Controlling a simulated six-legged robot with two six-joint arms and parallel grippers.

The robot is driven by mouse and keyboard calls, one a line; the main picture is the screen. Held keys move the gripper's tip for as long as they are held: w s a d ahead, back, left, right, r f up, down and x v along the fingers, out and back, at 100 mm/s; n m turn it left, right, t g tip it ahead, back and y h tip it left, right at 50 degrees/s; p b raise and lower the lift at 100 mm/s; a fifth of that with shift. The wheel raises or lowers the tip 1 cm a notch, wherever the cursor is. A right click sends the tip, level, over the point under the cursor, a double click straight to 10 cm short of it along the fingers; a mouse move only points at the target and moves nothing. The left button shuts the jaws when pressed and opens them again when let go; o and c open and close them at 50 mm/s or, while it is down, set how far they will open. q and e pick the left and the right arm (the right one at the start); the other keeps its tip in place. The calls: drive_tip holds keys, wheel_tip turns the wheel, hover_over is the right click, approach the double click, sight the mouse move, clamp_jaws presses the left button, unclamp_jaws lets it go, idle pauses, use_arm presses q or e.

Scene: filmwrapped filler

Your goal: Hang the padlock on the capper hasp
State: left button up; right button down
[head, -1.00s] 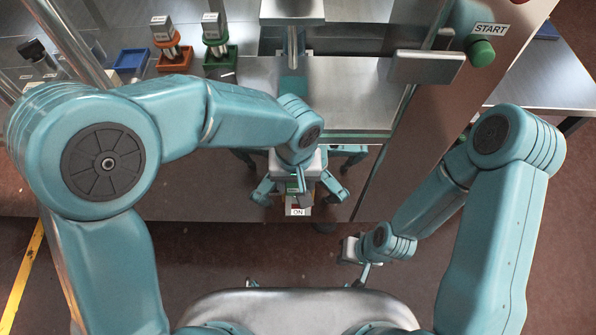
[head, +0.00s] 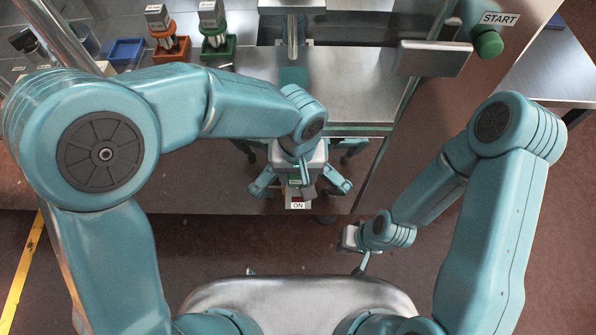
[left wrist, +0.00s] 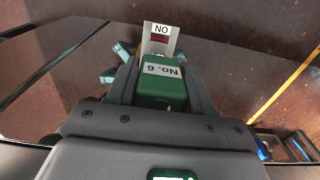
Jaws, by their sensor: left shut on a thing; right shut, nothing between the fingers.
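My left gripper (head: 298,186) is shut on a green padlock (left wrist: 161,91) labelled "No. 6". The padlock sits between the fingers in the left wrist view; in the head view my wrist mostly hides it. A pale metal plate (left wrist: 160,40) with an "ON" label and a dark red patch, apparently the hasp part, stands just past the padlock. Its label also shows in the head view (head: 298,205), just below the gripper. I cannot tell whether the padlock's shackle touches it. My right gripper (head: 352,240) is shut and empty, low and to the right.
A steel machine bench (head: 355,95) lies behind my left wrist. A green START button (head: 488,44) is on the panel at upper right. Blue (head: 126,51), orange (head: 170,50) and green (head: 218,50) trays stand at the back left. The floor around my right gripper is clear.

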sight(298, 194)
use_arm(q)
drive_tip(key=shift+f+b, duration=4.35)
drive_tip(key=shift+f, duration=0.5)
drive_tip(key=shift+s+f+b, duration=0.1)
drive_tip(key=shift+f+b, duration=0.15)
drive_tip(key=shift+b, duration=0.15)
drive_tip(key=o, duration=1.3)
drive_tip(key=shift+o, duration=0.2)
wheel_tip(298, 194, up, 8)
drive_tip(key=shift+f+p, duration=0.25)
drive_tip(key=shift+p, duration=0.2)
